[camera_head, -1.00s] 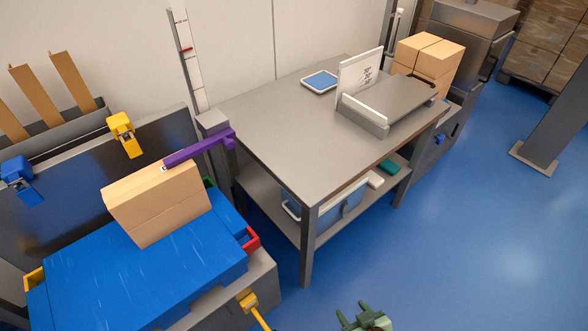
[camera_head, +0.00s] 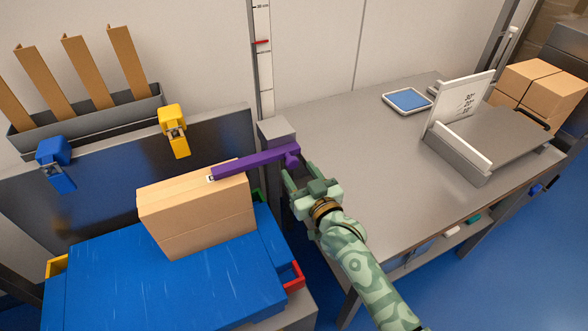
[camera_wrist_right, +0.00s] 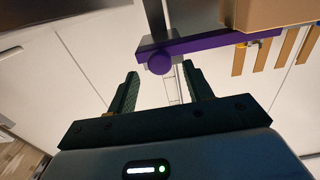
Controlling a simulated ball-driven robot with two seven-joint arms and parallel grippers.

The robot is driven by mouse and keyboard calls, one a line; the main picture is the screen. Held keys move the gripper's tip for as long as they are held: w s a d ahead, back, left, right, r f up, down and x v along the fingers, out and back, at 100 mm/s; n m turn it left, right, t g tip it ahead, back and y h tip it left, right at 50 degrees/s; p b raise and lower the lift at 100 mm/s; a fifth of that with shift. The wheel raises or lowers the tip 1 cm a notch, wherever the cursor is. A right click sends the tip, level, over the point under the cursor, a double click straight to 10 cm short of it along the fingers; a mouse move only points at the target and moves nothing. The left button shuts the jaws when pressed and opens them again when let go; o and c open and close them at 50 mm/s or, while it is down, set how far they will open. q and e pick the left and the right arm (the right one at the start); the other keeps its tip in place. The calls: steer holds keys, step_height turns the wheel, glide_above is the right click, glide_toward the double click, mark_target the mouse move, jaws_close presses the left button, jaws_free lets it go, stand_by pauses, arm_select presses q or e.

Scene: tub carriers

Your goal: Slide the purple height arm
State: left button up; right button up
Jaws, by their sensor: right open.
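The purple height arm (camera_head: 252,162) sticks out sideways near the foot of the upright scale, its left end over the top of a tan carton (camera_head: 195,207). A purple knob (camera_head: 293,156) is at its right end. My right gripper (camera_head: 298,179) is open and empty, just below and to the right of the knob. In the right wrist view the arm (camera_wrist_right: 215,43) and its round knob (camera_wrist_right: 160,62) show beyond the open fingers (camera_wrist_right: 160,88), with a gap between. Contact is not visible. My left gripper is not in view.
The carton rests on a blue tub lid (camera_head: 150,275) with red and yellow clips. A grey table (camera_head: 350,165) stands right, bearing a tablet (camera_head: 407,101) and an angled plate stand (camera_head: 490,140). The scale post (camera_head: 263,60) rises against the wall.

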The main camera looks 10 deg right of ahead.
mark_target(294, 164)
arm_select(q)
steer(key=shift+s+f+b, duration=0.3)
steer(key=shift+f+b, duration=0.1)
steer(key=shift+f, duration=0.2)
arm_select(e)
steer(key=shift+w+a, duration=0.15)
steer(key=shift+w, duration=0.65)
steer(key=shift+w+a, duration=0.15)
steer(key=shift+w, duration=0.6)
